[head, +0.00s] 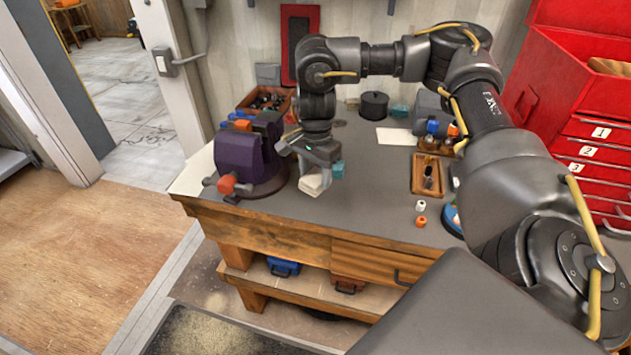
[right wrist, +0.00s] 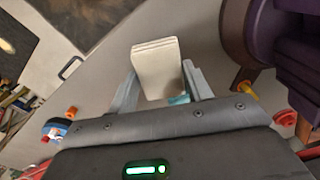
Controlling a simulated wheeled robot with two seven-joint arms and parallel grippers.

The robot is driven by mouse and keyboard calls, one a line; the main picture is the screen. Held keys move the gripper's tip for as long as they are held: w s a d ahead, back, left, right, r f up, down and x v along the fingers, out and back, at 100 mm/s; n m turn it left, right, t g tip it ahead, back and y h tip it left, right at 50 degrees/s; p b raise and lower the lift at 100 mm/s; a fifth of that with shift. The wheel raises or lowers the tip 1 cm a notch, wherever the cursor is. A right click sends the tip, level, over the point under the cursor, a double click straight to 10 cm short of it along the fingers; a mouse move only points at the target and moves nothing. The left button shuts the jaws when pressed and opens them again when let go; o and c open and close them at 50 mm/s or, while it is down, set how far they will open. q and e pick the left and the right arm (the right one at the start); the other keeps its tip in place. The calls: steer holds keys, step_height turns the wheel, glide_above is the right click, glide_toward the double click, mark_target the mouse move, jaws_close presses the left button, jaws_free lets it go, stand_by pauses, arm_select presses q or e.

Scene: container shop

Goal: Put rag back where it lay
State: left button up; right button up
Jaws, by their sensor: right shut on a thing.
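The rag is a cream, folded, layered pad (head: 312,185) below my right gripper (head: 319,166), over the grey bench top (head: 350,212) just right of the purple vise. In the right wrist view the rag (right wrist: 157,66) stands between the two grey fingers of my right gripper (right wrist: 161,88), which is shut on it. A small teal patch (right wrist: 179,100) shows beside the rag near the fingers; I cannot tell what it is. Whether the rag touches the bench is unclear. My left gripper is not in view.
The purple vise (head: 240,160) stands close on the left. The bench's front middle is clear.

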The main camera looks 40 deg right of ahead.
mark_target(315, 172)
steer(key=shift+w+d+f, duration=0.3)
steer(key=shift+w+f, duration=0.05)
steer(key=shift+f, duration=0.15)
steer(key=shift+w+d+f, duration=0.25)
steer(key=shift+w+f, duration=0.1)
steer(key=shift+f, duration=0.15)
steer(key=shift+d+f, duration=0.1)
steer(key=shift+f, duration=0.1)
step_height(315, 172, down, 2)
steer(key=shift+f, duration=0.25)
steer(key=shift+w+d+f, duration=0.1)
steer(key=shift+w+f, duration=0.1)
steer(key=shift+f, duration=0.2)
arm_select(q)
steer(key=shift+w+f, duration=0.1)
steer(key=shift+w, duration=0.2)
arm_select(e)
steer(key=shift+s, duration=0.1)
steer(key=shift+f, duration=0.15)
steer(key=o, duration=1)
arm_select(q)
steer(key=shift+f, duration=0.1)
